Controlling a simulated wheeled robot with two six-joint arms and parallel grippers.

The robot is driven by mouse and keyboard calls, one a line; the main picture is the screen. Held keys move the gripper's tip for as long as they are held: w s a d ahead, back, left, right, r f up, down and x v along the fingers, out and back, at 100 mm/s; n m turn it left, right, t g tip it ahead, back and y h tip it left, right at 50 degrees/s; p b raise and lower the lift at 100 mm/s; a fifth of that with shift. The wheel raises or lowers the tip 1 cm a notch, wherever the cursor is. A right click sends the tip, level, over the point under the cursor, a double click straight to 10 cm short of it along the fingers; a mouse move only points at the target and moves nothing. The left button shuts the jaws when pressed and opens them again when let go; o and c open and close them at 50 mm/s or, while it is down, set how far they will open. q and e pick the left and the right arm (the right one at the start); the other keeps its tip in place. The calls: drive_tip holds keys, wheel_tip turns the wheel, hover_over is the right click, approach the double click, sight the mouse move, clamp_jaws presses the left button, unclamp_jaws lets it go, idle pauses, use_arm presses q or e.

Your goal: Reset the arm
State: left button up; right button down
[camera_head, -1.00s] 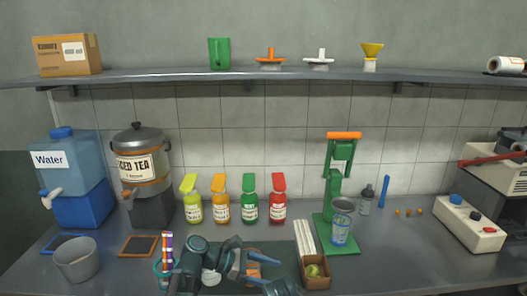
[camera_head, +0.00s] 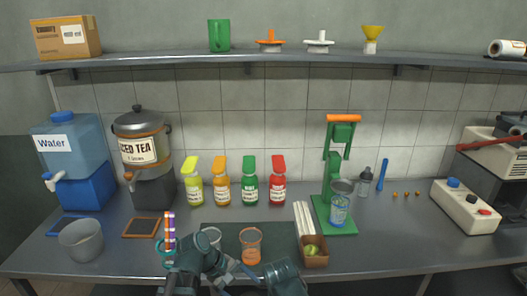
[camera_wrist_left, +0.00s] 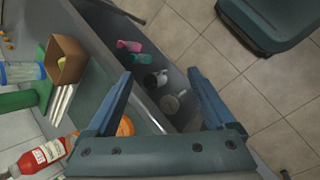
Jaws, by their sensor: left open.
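My left gripper (camera_wrist_left: 158,75) is open and empty in the left wrist view, with its two blue fingers spread apart. In the head view the left gripper (camera_head: 236,278) is low at the bottom, partly hidden by dark teal arm links. Part of an orange cup (camera_wrist_left: 125,127) shows behind one finger in the left wrist view. My right gripper cannot be made out in either view.
Several bottles, including a red one (camera_head: 278,184), a green press (camera_head: 338,180), a small brown box (camera_head: 315,261), a grey bucket (camera_head: 81,240) and dispensers stand on the counter. An open compartment (camera_wrist_left: 188,125) below the edge holds cups and mugs.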

use_arm(q)
drive_tip(key=s+a+f+m+y, duration=0.2)
drive_tip(key=a+m+y, duration=0.1)
drive_tip(key=a+m, duration=0.15)
drive_tip(key=s+a+f+m+y, duration=0.2)
drive_tip(key=a+m+y, duration=0.15)
drive_tip(key=a, duration=0.25)
drive_tip(key=s+d+r+m+p, duration=0.1)
drive_tip(key=s+d+m, duration=0.1)
drive_tip(key=d, duration=0.3)
drive_tip(key=s+d+r+m+y+p, duration=0.1)
drive_tip(key=s+d+r+m, duration=0.1)
drive_tip(key=d, duration=0.3)
drive_tip(key=shift+s+r+m+g+p, duration=0.15)
drive_tip(key=shift+s+m+g+p, duration=0.3)
drive_tip(key=shift+s, duration=0.45)
